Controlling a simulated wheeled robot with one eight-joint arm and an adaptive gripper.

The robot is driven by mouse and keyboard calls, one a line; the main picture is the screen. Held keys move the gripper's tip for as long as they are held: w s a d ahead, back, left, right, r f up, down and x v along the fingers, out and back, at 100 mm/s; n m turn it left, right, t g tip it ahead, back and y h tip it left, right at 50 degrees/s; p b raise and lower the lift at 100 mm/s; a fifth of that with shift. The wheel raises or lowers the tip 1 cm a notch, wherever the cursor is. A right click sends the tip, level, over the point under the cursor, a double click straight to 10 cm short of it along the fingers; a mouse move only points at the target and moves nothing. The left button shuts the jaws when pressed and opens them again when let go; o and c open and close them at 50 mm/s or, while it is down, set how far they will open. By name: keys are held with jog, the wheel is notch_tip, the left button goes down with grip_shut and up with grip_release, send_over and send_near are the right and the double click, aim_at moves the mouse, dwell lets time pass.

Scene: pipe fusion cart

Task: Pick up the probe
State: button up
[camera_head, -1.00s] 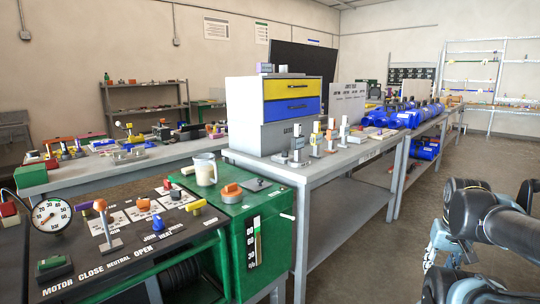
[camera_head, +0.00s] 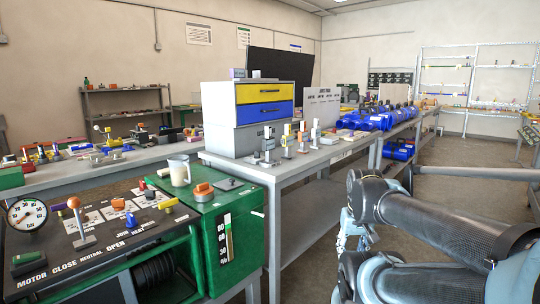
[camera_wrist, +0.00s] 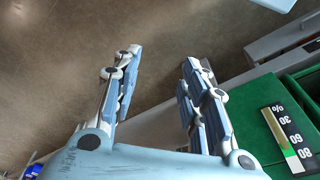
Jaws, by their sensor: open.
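I cannot tell which item is the probe; nothing in either view is clearly one. My gripper (camera_wrist: 160,68) is open and empty in the wrist view, its two fingers spread over bare floor, with the green cart's side to the right. In the head view my arm reaches in from the right, and the gripper (camera_head: 347,232) hangs beside the grey table, partly hidden by the arm. The green cart (camera_head: 240,240) carries a white jug (camera_head: 180,172), an orange-topped block (camera_head: 203,190) and a small dark flat piece (camera_head: 229,184).
A black control panel (camera_head: 150,232) with levers and a gauge (camera_head: 27,214) is at the front left. A grey table (camera_head: 285,172) holds a drawer cabinet (camera_head: 250,106), several small upright devices and blue machines (camera_head: 370,118). The floor right of this table is open.

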jog(key=a, duration=0.1)
jog(key=n+t+y, duration=0.9)
jog(key=n+y, duration=0.1)
jog(key=y, duration=0.4)
send_near(270, 130)
jog(key=x, duration=1.1)
jog(key=shift+w, duration=0.15)
grip_shut()
